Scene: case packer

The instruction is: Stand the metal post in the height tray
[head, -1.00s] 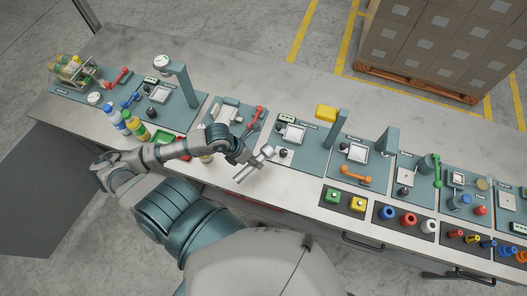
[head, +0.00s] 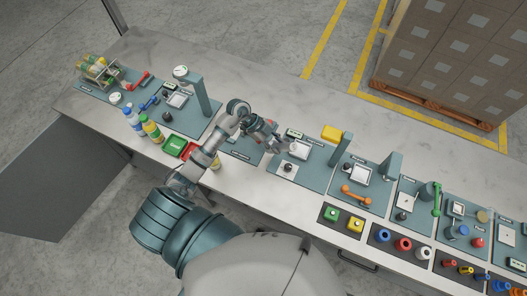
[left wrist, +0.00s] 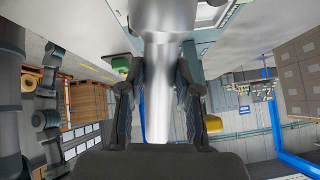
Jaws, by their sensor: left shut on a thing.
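My left gripper (head: 277,142) is shut on the metal post (left wrist: 165,80). In the left wrist view the post is a shiny cylinder, wide above and narrower between the two fingers. In the head view the gripper and arm hide most of the post. The gripper is over the left side of a teal station with a pale square tray (head: 302,149), which looks like the height tray; its label is too small to read. I cannot tell whether the post touches the tray. My right gripper is not in view.
A yellow block (head: 332,132) on a teal upright (head: 341,149) stands just right of the tray. A dark knob (head: 289,167) is in front. Bottles (head: 151,129) and a green bin (head: 174,144) are left; another teal column (head: 202,95) stands behind left.

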